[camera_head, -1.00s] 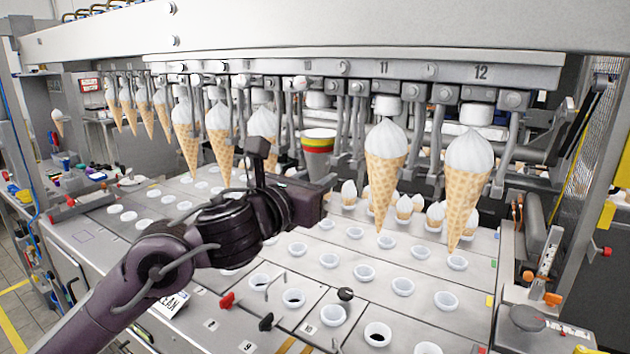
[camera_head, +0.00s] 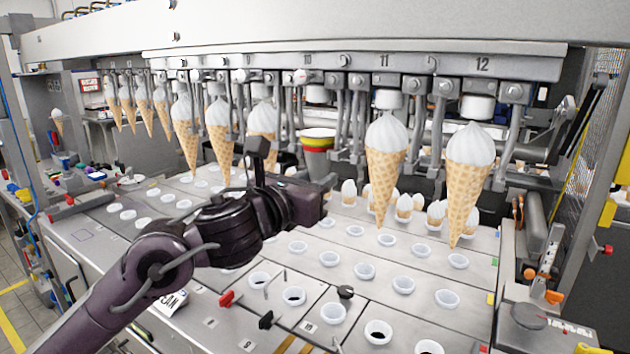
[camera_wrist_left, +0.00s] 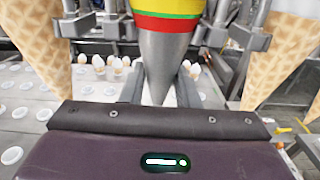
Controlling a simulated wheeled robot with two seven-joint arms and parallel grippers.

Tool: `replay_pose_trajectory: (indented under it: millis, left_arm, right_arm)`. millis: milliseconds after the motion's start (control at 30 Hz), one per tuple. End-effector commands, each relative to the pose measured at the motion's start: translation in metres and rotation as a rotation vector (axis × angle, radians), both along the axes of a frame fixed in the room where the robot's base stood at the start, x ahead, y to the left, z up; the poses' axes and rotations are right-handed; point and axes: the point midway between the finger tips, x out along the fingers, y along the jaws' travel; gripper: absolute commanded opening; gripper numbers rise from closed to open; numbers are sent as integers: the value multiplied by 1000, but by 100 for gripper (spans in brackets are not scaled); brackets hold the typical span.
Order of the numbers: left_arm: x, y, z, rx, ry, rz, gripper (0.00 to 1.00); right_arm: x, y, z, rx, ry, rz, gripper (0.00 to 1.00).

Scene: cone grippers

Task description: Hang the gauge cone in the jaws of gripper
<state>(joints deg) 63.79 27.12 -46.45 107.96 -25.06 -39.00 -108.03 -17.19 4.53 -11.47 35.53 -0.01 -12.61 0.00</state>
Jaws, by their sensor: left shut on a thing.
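The gauge cone (camera_head: 318,158) is grey metal with red and yellow bands and a white top in the head view. It hangs upright, point down, under the bar near number 10. In the left wrist view the gauge cone (camera_wrist_left: 163,60) also shows a green band. My left gripper (camera_wrist_left: 160,90) is shut on its lower part; in the head view the gripper (camera_head: 316,190) partly hides its tip. The station jaws (camera_head: 338,135) near number 10 hang around the cone's upper part. I cannot tell whether they touch it. My right gripper is not in view.
Large ice-cream cones hang at other stations, with one (camera_head: 385,165) and another (camera_head: 470,180) close to the right. Another large cone (camera_head: 262,122) is on the left. Small cones (camera_head: 404,207) stand behind. White cups (camera_head: 329,259) fill holes in the metal deck below.

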Motion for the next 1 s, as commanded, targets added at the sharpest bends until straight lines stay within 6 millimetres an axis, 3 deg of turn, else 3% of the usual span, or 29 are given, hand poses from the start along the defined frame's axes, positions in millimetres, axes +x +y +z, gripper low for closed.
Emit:
replay_pose_trajectory:
  millis: [333,367,533,733,833,1000]
  left_arm:
    - [0,0,-3,-1,-1,0,12]
    - [0,0,-2,0,0,0,31]
    - [0,0,-2,0,0,0,53]
    - [0,0,-3,0,0,0,54]
    - [0,0,-3,1,1,0,67]
    - [0,0,-3,1,1,0,68]
  right_arm:
    - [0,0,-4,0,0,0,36]
    - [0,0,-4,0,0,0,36]
    - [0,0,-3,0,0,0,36]
    - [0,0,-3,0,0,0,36]
    - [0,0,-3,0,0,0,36]
    - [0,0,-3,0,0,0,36]
